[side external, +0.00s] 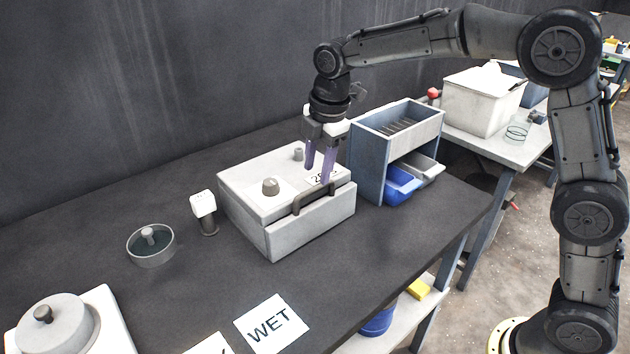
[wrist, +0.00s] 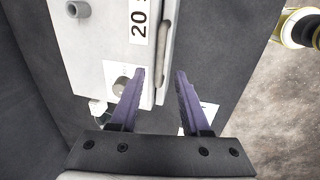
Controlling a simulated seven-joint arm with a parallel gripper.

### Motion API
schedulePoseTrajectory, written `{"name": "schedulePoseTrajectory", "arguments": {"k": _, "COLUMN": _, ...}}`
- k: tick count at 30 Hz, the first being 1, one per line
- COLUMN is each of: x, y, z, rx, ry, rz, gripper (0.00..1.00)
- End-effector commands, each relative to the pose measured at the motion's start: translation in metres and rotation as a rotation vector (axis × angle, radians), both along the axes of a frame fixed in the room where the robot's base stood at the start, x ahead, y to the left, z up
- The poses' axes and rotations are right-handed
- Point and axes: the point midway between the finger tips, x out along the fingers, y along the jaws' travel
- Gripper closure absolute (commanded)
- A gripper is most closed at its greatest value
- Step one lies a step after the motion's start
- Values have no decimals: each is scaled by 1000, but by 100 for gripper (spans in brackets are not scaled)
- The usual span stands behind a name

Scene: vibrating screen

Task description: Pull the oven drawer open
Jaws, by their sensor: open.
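The oven (side external: 285,203) is a low white box on the dark bench, with a knob and a number label on its top. Its drawer front (side external: 310,225) faces the bench's front edge and carries a dark bar handle (side external: 318,199). The drawer looks shut. My gripper (side external: 318,172) points down over the oven's top near the handle, its purple fingers apart and empty. In the wrist view the fingers (wrist: 160,82) are spread, and the handle (wrist: 165,50) lies beyond their tips, roughly between them. Whether a finger touches the oven is unclear.
A blue-grey rack (side external: 372,165) with a blue bin (side external: 402,184) stands close to the oven's right. A small white-topped jar (side external: 205,212) and a round dish (side external: 150,245) are to its left. Bench space in front of the drawer is clear down to a WET card (side external: 271,324).

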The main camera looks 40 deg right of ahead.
Motion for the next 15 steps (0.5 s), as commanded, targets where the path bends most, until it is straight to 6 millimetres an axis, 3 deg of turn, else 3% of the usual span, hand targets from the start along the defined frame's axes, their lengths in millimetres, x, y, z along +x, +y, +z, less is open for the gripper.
{"name": "schedulePoseTrajectory", "arguments": {"k": 6, "x": 6, "y": 0, "z": -32, "rx": -1, "ry": 3, "rz": -1, "gripper": 53}}
{"name": "schedulePoseTrajectory", "arguments": {"k": 15, "x": 9, "y": 0, "z": -45, "rx": 0, "ry": 0, "rz": -1, "gripper": 53}}
